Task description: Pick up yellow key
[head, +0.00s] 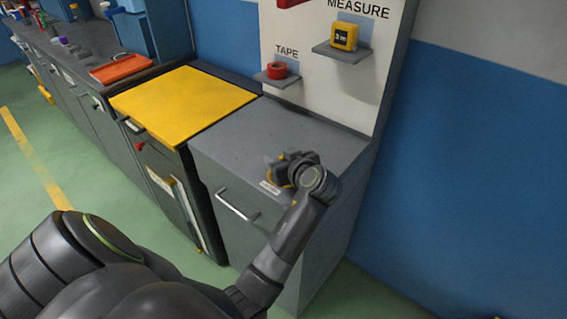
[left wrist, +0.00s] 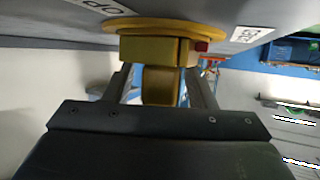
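The yellow key (left wrist: 158,84) shows in the left wrist view as a block with a narrower tab, set against a round yellow base (left wrist: 165,24) on a grey surface. My left gripper (left wrist: 160,82) is open, with one finger on each side of the key. A gap shows between the left finger and the tab; contact on the right side is unclear. In the head view my left gripper (head: 279,172) is at the front edge of the grey cabinet (head: 300,130) and hides most of the key. My right gripper is not in view.
A yellow-topped cabinet (head: 185,100) stands left of the grey one. Above at the back, shelves hold red tape (head: 277,70) and a yellow tape measure (head: 344,37). An orange tray (head: 121,68) lies on the bench further left. The grey cabinet top is otherwise mostly clear.

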